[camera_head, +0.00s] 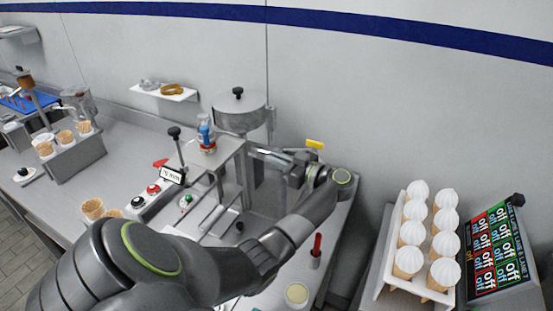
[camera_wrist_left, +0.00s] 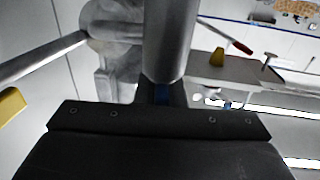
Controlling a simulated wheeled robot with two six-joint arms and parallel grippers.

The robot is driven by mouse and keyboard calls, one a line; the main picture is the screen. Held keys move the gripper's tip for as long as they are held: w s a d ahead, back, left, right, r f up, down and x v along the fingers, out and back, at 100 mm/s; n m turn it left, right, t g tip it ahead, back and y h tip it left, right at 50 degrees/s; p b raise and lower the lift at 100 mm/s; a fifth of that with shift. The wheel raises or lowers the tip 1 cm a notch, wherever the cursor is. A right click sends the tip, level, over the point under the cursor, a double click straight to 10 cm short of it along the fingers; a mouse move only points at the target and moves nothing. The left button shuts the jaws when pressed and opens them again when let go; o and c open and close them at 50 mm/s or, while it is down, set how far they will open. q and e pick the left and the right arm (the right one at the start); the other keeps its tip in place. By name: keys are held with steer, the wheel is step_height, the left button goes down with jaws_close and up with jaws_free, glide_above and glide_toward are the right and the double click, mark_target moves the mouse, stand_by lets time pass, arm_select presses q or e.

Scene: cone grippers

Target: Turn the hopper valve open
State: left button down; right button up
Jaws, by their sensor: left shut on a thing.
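The hopper (camera_head: 240,112) is a grey metal drum with a black knob on its lid, standing against the back wall. A yellow grip (camera_head: 315,144) shows to its right; in the left wrist view the yellow grip (camera_wrist_left: 12,105) ends a grey lever (camera_wrist_left: 45,60) that runs to a grey valve body (camera_wrist_left: 115,40). My left gripper (camera_head: 288,160) is at the hopper's lower right, beside the lever. In the left wrist view its jaws (camera_wrist_left: 160,95) are shut at a grey metal cylinder (camera_wrist_left: 168,40); the exact contact is hidden. My right gripper is out of view.
A rack of white-topped cones (camera_head: 430,240) and a lane display (camera_head: 498,255) stand at right. A red-handled tool (camera_head: 316,250) stands on the bench. A control box with buttons (camera_head: 152,200) and a cone holder (camera_head: 75,155) are at left. My left arm hides the bench front.

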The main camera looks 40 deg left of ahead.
arm_select(q)
steer(key=c, duration=1.5)
jaws_free()
steer(key=shift+r, duration=0.1)
step_height(320, 180, up, 9)
steer(key=shift+f+b, duration=0.1)
steer(key=shift+b, duration=0.7)
steer(key=shift+r, duration=0.5)
steer(key=shift+o, duration=0.3)
